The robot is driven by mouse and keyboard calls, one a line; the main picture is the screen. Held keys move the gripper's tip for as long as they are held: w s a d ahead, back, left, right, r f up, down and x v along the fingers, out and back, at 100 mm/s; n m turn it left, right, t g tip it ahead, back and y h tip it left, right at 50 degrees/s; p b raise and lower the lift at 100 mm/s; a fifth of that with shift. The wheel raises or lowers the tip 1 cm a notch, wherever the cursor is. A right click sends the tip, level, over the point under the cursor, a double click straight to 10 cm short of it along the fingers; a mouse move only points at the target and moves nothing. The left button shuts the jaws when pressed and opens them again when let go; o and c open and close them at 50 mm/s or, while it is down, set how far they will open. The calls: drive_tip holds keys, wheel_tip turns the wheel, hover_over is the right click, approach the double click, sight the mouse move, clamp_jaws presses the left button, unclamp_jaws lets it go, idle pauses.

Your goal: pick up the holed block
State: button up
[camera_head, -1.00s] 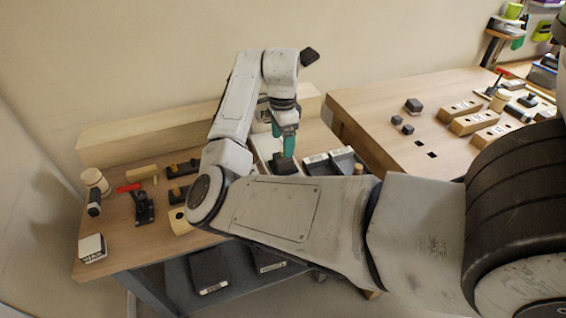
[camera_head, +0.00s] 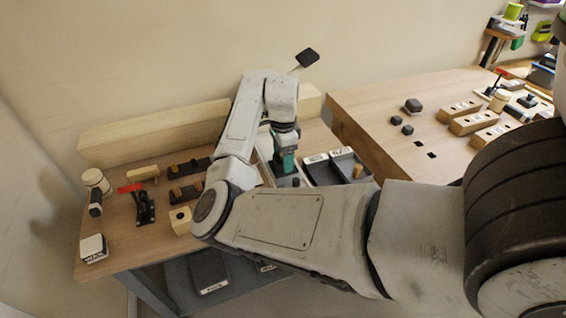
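A light wooden block with a dark hole in its top (camera_head: 181,221) sits near the front edge of the left bench, just left of my arm's elbow. It looks like the holed block, and its right side is close to or partly behind my arm. My gripper (camera_head: 286,168), with green fingers, points down over the trays area to the right of the block, well apart from it. The fingertips are small and partly hidden, so I cannot tell whether they are open or hold anything.
Dark trays (camera_head: 322,174) stand right of my gripper. Dark holders with wooden pegs (camera_head: 186,192), a red-handled clamp (camera_head: 144,207), a white jar (camera_head: 95,181) and a white box (camera_head: 93,248) are on the left bench. The right bench holds several wooden blocks (camera_head: 474,122).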

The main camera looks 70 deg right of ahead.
drive_tip(key=c, duration=0.8)
drive_tip(key=shift+r, duration=0.1)
